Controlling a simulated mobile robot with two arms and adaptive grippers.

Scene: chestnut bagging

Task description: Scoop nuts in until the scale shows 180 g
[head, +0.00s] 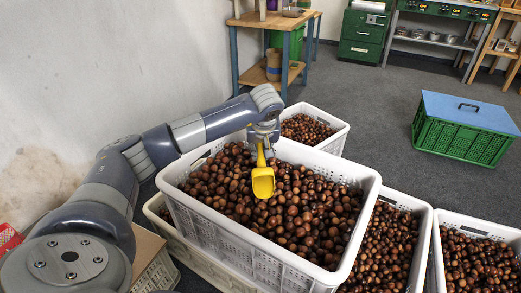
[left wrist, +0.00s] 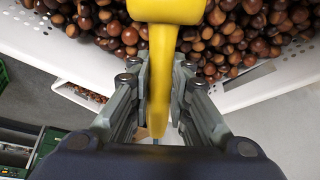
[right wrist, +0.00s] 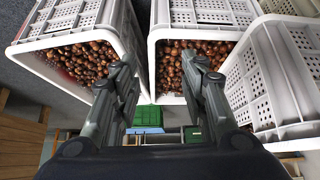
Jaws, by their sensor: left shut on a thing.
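A yellow scoop (head: 263,182) hangs over the chestnuts in the large white crate (head: 367,200), near the crate's back-left part. My left gripper (head: 263,138) is shut on the scoop's handle, which shows between the fingers in the left wrist view (left wrist: 159,90). The scoop bowl points down at the nuts (head: 300,213); I cannot tell whether it touches them or holds any. My right gripper (right wrist: 160,75) is open and empty in the right wrist view, with crates of nuts beyond it. No scale display or bag can be made out clearly.
More white crates of nuts stand at the right (head: 425,240) and behind (head: 340,137). A green crate with a blue lid (head: 465,112) stands on the floor at the right. A wooden-topped workbench (head: 270,20) is at the back. Grey floor between is clear.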

